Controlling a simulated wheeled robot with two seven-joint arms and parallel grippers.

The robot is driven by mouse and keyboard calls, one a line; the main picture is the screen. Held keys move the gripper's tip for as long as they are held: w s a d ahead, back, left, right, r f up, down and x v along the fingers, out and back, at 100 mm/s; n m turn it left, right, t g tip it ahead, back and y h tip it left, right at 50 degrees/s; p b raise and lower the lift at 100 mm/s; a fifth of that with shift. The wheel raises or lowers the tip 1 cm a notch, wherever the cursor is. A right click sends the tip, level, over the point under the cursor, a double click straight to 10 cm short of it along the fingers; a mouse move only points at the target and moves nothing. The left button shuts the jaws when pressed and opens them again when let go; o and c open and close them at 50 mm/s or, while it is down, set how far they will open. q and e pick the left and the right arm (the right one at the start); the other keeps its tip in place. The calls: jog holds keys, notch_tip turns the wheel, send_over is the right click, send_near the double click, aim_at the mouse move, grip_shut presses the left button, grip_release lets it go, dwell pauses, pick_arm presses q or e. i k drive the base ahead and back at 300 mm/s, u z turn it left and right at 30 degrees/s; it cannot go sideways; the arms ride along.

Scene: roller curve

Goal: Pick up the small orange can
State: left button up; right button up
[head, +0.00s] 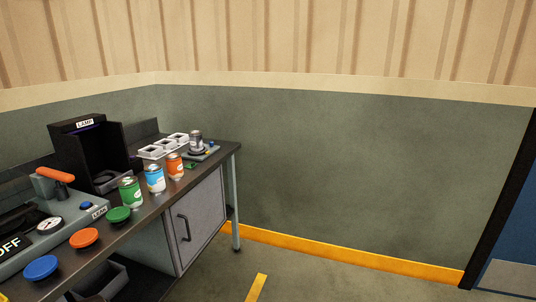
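The small orange can (175,166) stands upright on the dark bench top (212,163), near its front edge. It is orange with a light label mark and a grey top. A blue can (155,179) and a green can (130,192) stand in a row to its left, nearer to me. Neither of my grippers shows in the head view.
Behind the cans are a black lamp box (78,146) and a white tray with square openings (164,146). A silver can (196,141) stands at the far end. Green, orange and blue discs (41,267) lie nearer. Floor (300,280) right of the bench is clear.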

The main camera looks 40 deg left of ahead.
aim_at(173, 160)
jog(key=z, duration=0.1)
jog(key=i, duration=1.75)
jog(key=u, duration=1)
jog(key=i, duration=1)
jog(key=u, duration=1.1)
